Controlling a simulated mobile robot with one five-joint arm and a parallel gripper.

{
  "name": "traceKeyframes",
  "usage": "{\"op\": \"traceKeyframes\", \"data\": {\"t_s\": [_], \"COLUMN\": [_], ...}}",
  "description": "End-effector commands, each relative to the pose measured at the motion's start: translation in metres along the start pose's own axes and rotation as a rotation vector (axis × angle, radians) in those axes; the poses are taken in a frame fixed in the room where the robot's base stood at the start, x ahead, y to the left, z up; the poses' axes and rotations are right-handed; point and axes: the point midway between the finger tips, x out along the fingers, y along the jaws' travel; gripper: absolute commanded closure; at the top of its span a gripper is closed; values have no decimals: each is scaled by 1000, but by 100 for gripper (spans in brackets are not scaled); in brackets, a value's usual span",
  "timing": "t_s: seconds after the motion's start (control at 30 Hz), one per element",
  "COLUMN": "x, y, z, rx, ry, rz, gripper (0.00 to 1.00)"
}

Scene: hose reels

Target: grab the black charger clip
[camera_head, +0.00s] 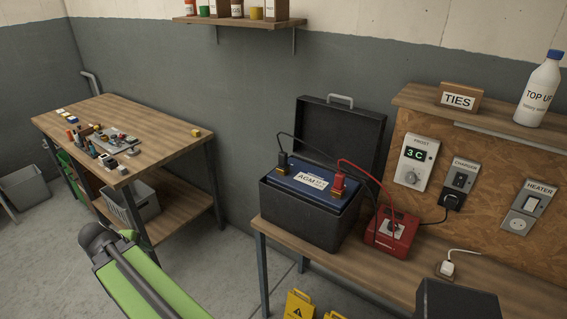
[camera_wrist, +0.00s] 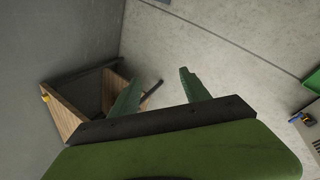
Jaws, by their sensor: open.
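The black charger clip (camera_head: 283,161) stands upright on the left terminal of the blue AGM battery (camera_head: 303,186). A black cable runs from the clip over to the right. The red charger clip (camera_head: 338,184) sits on the battery's right terminal, with a red cable to the red charger (camera_head: 391,232). The battery sits in an open black case (camera_head: 297,222) on the bench. The black clip does not show there. In the head view my green arm is at the lower left, away from the clip.
The case lid (camera_head: 341,129) stands raised behind the battery. The wooden bench (camera_head: 460,268) also holds a white plug (camera_head: 447,267) and a dark box (camera_head: 455,300). A cluttered workbench (camera_head: 165,131) is at left.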

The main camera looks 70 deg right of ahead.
Motion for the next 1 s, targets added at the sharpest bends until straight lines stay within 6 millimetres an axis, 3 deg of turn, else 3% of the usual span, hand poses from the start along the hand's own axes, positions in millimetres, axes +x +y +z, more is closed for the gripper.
{"op": "traceKeyframes", "data": {"t_s": [0.03, 0.1, 0.2, 0.3, 0.4, 0.5, 0.67, 1.0], "x": [16, 29, 33, 26, 19, 14, 17, 72], "y": [64, 139, 223, 276, 304, 315, 320, 364], "z": [44, 109, 204, 284, 335, 357, 363, 402], "rx": [-94, -276, -542, -771, -928, -1005, -1022, -1017], "ry": [-69, -201, -430, -645, -791, -860, -874, -872], "rz": [102, 226, 321, 328, 297, 274, 267, 265], "gripper": [45, 45, 45, 45, 45, 45, 45, 45]}}
